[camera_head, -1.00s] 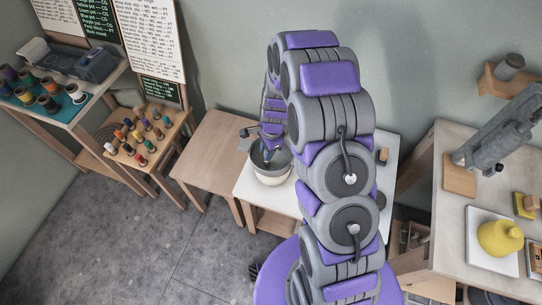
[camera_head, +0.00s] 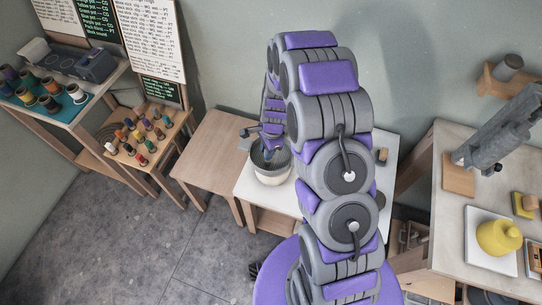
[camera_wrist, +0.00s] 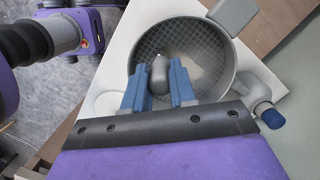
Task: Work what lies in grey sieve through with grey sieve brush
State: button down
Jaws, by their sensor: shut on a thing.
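The grey sieve (camera_wrist: 228,78) is round, with a mesh floor, and fills the upper middle of the wrist view. In the head view the sieve (camera_head: 257,160) sits on a pale round pot (camera_head: 271,178), partly behind my arm. My gripper (camera_wrist: 160,80) has blue fingers shut on the grey sieve brush (camera_wrist: 160,72), whose rounded grey end shows between them. The fingers reach over the near rim into the sieve. The brush's lower end is hidden, so I cannot tell whether it touches the mesh. A paler patch shows on the mesh; I cannot tell whether it is material.
The sieve and pot stand on a white-topped table (camera_head: 244,185). A bare wooden table (camera_head: 212,150) is to its left.

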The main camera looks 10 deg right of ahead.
jog(key=shift+w+d, duration=0.1)
jog(key=shift+w+d+p, duration=0.35)
jog(key=shift+w+d, duration=0.3)
jog(key=shift+w, duration=0.25)
jog(key=shift+w+d+p, duration=0.3)
jog(key=shift+w+d, duration=0.3)
jog(key=shift+w, duration=0.3)
jog(key=w+d, duration=0.1)
jog(key=w+p, duration=0.1)
jog(key=shift+w+d, duration=0.3)
jog(key=shift+d, duration=0.05)
jog(key=shift+r+p, duration=0.5)
jog(key=shift+r, duration=0.5)
